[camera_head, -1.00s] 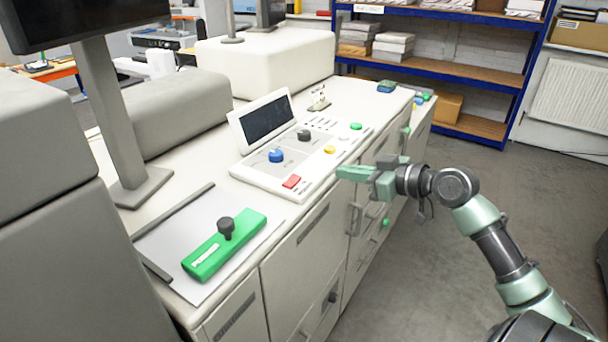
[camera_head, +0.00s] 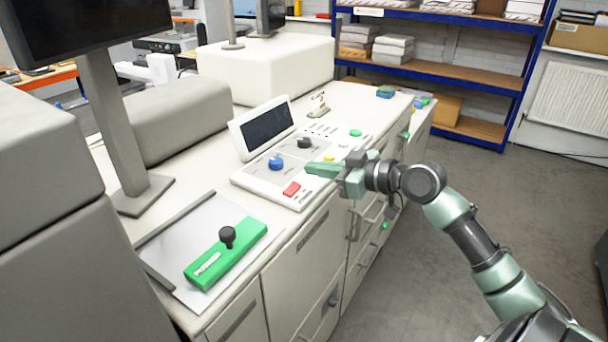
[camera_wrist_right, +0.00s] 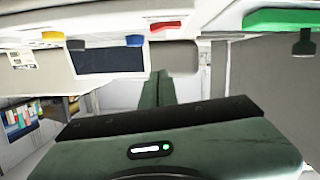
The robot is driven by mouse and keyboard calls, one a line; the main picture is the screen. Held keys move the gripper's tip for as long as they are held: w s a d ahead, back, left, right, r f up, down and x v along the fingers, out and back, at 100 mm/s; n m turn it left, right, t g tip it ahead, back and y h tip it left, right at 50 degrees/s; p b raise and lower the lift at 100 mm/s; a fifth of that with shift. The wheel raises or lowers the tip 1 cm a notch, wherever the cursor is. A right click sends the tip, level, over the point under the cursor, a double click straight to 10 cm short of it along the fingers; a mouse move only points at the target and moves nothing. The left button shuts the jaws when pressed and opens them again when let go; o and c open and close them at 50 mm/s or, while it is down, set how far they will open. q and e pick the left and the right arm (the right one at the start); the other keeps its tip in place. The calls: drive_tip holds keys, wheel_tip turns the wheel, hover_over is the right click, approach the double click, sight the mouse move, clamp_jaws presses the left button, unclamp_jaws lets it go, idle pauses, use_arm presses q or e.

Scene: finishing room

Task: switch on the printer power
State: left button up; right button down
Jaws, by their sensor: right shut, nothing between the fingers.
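The printer's control panel (camera_head: 245,181) is a sloped white console on the counter with a raised dark screen (camera_head: 268,125). It bears a red switch (camera_head: 291,189), a blue knob (camera_head: 276,162), a black knob (camera_head: 304,142), a yellow button (camera_head: 329,157) and a green button (camera_head: 355,132). I cannot read which one is the power. My right gripper (camera_head: 314,169) is shut and empty, beside the panel's front edge, right of the red switch, and partly covers the yellow button. The wrist view shows its fingers (camera_wrist_right: 158,90) together, with the red switch (camera_wrist_right: 166,25) beyond. My left gripper is not in view.
A green bar (camera_head: 225,254) with a black knob lies on a grey plate at the counter's near end. A monitor stand (camera_head: 115,120) rises at left. Cabinet doors with handles are below the gripper. The floor at right is clear.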

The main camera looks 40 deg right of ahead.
sight(304, 191)
drive_tip(key=x, duration=0.1)
drive_tip(key=p+x, duration=0.1)
drive_tip(key=x, duration=0.1)
drive_tip(key=shift+w+a+r, duration=0.15)
drive_tip(key=shift+w+r, duration=0.05)
drive_tip(key=shift+w, duration=0.15)
drive_tip(key=f, duration=0.2)
drive_tip(key=f+p, duration=0.1)
drive_tip(key=shift+w+f, duration=0.25)
drive_tip(key=shift+f, duration=0.15)
drive_tip(key=shift+d+f, duration=0.2)
drive_tip(key=shift+f, duration=0.25)
